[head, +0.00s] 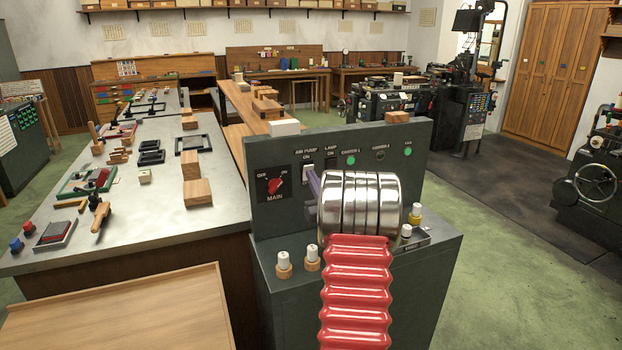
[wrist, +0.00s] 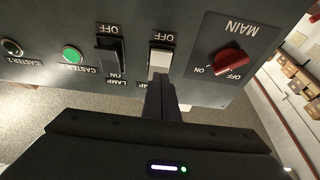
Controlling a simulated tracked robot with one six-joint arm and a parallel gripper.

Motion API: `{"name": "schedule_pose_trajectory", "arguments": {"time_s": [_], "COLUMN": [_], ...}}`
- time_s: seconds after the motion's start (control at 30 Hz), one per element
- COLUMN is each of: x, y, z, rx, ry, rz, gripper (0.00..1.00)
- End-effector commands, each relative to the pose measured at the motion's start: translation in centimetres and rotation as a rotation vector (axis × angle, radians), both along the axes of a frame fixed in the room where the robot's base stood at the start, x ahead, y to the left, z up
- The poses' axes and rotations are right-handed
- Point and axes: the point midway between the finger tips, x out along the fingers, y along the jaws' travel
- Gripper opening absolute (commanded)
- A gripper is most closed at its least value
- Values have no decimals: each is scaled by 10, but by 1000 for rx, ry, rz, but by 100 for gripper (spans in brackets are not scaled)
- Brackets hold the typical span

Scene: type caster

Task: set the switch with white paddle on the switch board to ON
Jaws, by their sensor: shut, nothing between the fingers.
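The switch board (head: 400,150) is a dark grey upright panel. Its switch with white paddle (head: 308,172) sits under the AIR PUMP label, and shows in the wrist view (wrist: 159,62), which is upside down. There, OFF stands above the paddle in the picture and my gripper hides its ON label. I cannot tell clearly which way the paddle is tipped. My gripper (wrist: 161,84) is shut and empty, its tips at the paddle's picture-lower end; I cannot tell whether they touch. In the head view my gripper (head: 313,184) is mostly hidden behind my arm.
A black-paddle LAMP switch (wrist: 109,58) is beside the white one. The red MAIN knob (wrist: 230,63) is on its other side. A green light (wrist: 72,54) is farther along. Small white-topped pegs (head: 284,262) stand on the cabinet before the board.

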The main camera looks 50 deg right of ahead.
Motion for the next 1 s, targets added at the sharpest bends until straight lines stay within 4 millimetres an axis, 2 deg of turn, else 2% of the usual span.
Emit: {"name": "schedule_pose_trajectory", "arguments": {"time_s": [0.17,0.47,0.77,1.0], "x": [8,8,20,18], "y": [-5,-5,2,1], "z": [3,3,6,5], "rx": [1,2,14,14], "ry": [-1,0,22,22], "rz": [-1,-1,16,13], "gripper": [0,0,0,0]}}
